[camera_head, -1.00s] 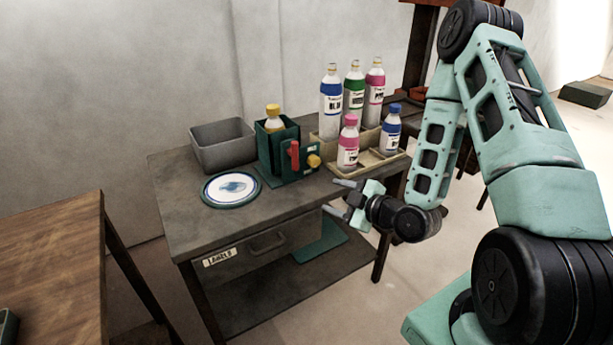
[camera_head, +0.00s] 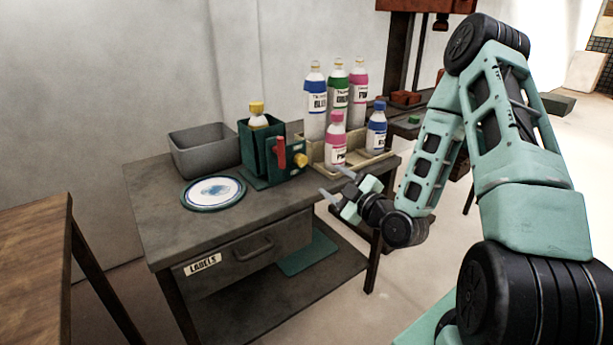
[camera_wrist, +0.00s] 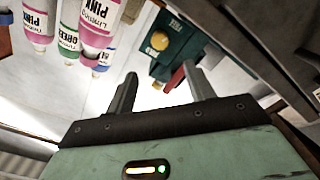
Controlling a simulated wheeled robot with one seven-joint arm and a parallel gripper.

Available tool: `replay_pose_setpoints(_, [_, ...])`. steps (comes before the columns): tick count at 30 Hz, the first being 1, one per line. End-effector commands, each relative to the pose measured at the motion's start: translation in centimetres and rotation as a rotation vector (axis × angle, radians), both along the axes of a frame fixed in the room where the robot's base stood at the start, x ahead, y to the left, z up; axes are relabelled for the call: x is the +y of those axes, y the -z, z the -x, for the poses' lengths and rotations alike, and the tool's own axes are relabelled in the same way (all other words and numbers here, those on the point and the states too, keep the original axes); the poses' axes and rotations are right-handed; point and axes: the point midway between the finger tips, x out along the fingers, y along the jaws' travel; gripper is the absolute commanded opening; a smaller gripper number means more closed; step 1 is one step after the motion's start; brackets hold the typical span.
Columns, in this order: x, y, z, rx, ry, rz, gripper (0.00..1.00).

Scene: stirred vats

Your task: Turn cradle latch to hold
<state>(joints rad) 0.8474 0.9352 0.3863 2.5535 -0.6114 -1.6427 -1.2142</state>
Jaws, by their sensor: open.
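The green cradle (camera_head: 262,160) stands on the grey table and holds a bottle with a yellow cap (camera_head: 257,112). On its front face is an upright red latch handle (camera_head: 281,152), with a yellow knob (camera_head: 300,160) to its right. My gripper (camera_head: 333,184) is open and empty, to the right of the cradle and apart from it, near the table's front edge. In the wrist view the cradle (camera_wrist: 172,48) appears upside down beyond my open fingers (camera_wrist: 160,88), with the red handle (camera_wrist: 174,82) partly hidden by the right finger.
Several bottles stand in and behind a beige rack (camera_head: 350,154) right of the cradle. A grey bin (camera_head: 204,150) and a round plate (camera_head: 213,192) lie to its left. A drawer labelled LABELS (camera_head: 245,253) is below. The table's front left is clear.

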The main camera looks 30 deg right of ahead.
Motion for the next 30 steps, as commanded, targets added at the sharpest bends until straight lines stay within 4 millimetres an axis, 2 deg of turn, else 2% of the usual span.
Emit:
replay_pose_setpoints(3, [0.1, 0.5, -0.7, -0.003, 0.000, 0.003, 0.53])
replay_pose_setpoints(12, [0.4, -0.1, -7.2, -0.001, -0.001, -0.002, 0.53])
replay_pose_setpoints(18, [0.5, 0.0, -10.4, -0.001, -0.001, -0.001, 0.53])
replay_pose_setpoints(24, [0.5, 0.0, -11.9, 0.000, 0.000, -0.001, 0.53])
replay_pose_setpoints(30, [0.5, 0.0, -12.1, 0.002, -0.001, -0.001, 0.53])
